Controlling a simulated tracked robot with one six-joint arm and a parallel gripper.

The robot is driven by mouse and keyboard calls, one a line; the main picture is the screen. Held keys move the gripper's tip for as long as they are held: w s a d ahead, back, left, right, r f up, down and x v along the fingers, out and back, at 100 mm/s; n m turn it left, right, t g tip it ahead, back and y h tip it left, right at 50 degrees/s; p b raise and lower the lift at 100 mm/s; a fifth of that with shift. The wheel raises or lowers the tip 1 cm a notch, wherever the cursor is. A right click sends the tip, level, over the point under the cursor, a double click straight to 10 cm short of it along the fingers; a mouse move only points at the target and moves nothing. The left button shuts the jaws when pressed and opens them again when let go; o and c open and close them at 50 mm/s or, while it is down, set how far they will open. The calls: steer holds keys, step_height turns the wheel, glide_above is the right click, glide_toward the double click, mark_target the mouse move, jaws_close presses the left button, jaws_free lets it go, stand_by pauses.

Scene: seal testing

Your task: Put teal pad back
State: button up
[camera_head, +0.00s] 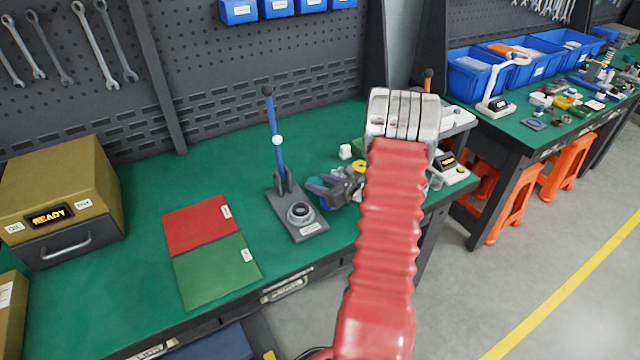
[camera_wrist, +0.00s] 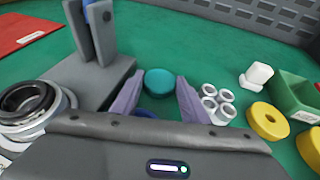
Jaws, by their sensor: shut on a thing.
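The teal pad (camera_wrist: 159,81) is a small round disc, seen in the wrist view at the tips of my gripper's two purple fingers. My gripper (camera_wrist: 158,92) is shut on it, low over the green bench top. Whether the pad touches the bench is unclear.
The lever press (camera_head: 297,215) stands left of my gripper. White tubes (camera_wrist: 217,103), a white block (camera_wrist: 257,76), yellow rings (camera_wrist: 267,121) and a green bin (camera_wrist: 298,97) are to the right. Red (camera_head: 200,226) and green (camera_head: 215,272) mats and a READY box (camera_head: 62,200) lie further left.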

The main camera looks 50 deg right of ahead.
steer(key=o, duration=0.8)
steer(key=shift+s+a+f, duration=0.1)
steer(key=shift+s+f, duration=0.05)
steer(key=shift+f, duration=0.5)
steer(key=o, duration=0.3)
steer(key=shift+a+f, duration=0.1)
steer(key=shift+a, duration=0.1)
steer(key=shift+o, duration=0.2)
steer(key=shift+r, duration=0.4)
steer(key=v, duration=0.8)
steer(key=r+v, duration=0.1)
steer(key=v, duration=0.3)
steer(key=shift+d+r, duration=0.1)
steer(key=shift+d, duration=0.15)
steer(key=shift+w, duration=0.25)
